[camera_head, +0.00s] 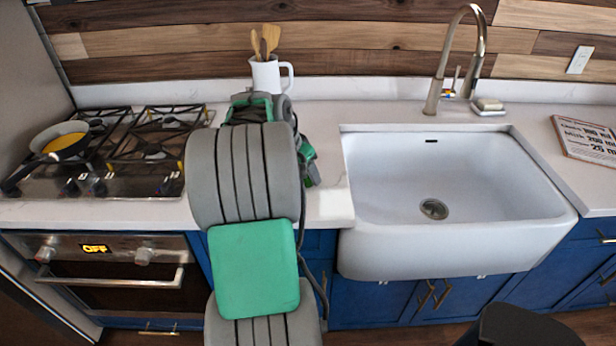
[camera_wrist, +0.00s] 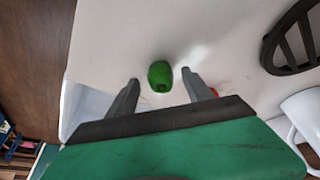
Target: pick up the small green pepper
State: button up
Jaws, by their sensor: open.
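The small green pepper (camera_wrist: 160,76) lies on the white counter in the wrist view, just beyond my fingertips and roughly centred between them. My gripper (camera_wrist: 161,78) is open, with a grey finger on each side and nothing held. The pepper appears apart from both fingers. In the head view my arm stands in front of the counter between stove and sink and hides the pepper and the gripper's fingertips.
A white mug with wooden utensils (camera_head: 268,75) stands behind my arm. A gas stove (camera_head: 150,150) with a pan (camera_head: 62,142) is at left. The white sink (camera_head: 440,180) with its tap (camera_head: 440,90) is at right. A red thing (camera_wrist: 214,92) shows beside the right finger.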

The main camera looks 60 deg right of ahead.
jog(key=shift+x, duration=1.05)
jog(key=shift+c, duration=0.6)
grip_shut()
